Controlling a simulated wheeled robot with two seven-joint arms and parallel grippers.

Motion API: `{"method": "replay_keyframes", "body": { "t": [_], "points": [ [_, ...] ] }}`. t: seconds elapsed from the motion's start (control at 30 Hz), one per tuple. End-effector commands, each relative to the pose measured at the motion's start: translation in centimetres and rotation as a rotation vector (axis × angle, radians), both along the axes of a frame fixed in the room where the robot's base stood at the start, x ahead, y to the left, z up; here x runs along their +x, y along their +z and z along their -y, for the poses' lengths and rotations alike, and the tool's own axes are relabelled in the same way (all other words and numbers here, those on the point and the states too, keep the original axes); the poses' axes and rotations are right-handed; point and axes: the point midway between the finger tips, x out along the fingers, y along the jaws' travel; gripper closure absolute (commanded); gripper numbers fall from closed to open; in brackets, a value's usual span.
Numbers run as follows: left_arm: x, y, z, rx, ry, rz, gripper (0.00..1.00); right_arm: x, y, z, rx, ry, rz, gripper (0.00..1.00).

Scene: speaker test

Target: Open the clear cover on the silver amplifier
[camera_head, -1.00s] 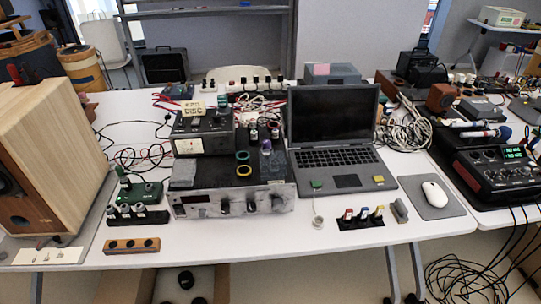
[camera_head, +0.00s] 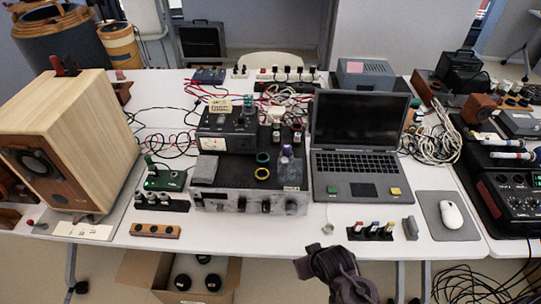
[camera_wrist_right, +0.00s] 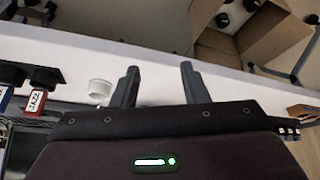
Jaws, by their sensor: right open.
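The silver amplifier (camera_head: 228,201) stands on the white table, left of the laptop, with dark knobs on its front panel. Several items rest on its dark top. I cannot clearly make out the outline of the clear cover; the panel's right part looks hazy. My right gripper (camera_head: 306,268) is in front of the table's front edge, below and right of the amplifier and apart from it. In the right wrist view my right gripper (camera_wrist_right: 158,72) has its two fingers spread with nothing between them. My left gripper is not in view.
A meter box (camera_head: 212,143) sits on the amplifier. A laptop (camera_head: 360,135) and a switch block (camera_head: 369,232) are to the right. A green board (camera_head: 165,180) and wooden speaker (camera_head: 95,135) are left. A cardboard box (camera_head: 140,272) is under the table.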

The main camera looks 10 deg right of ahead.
Motion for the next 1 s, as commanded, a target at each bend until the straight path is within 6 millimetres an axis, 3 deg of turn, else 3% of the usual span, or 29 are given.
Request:
{"method": "replay_keyframes", "body": {
  "t": [0.03,0.37,0.6,0.8,1.0],
  "points": [
    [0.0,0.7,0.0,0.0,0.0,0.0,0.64,1.5,2.3,-0.1,0.008,-0.009,0.07,0.59],
    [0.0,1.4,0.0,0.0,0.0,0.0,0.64,8.9,6.7,-0.5,0.063,-0.051,0.475,0.59],
    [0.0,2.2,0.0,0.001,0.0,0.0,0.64,13.5,12.9,-0.4,0.124,-0.035,0.863,0.59],
    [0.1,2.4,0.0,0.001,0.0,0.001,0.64,14.6,16.1,-0.4,0.16,-0.001,1.064,0.59],
    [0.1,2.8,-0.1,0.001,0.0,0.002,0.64,15.8,16.7,-0.4,0.167,0.009,1.104,0.59]
  ]
}}
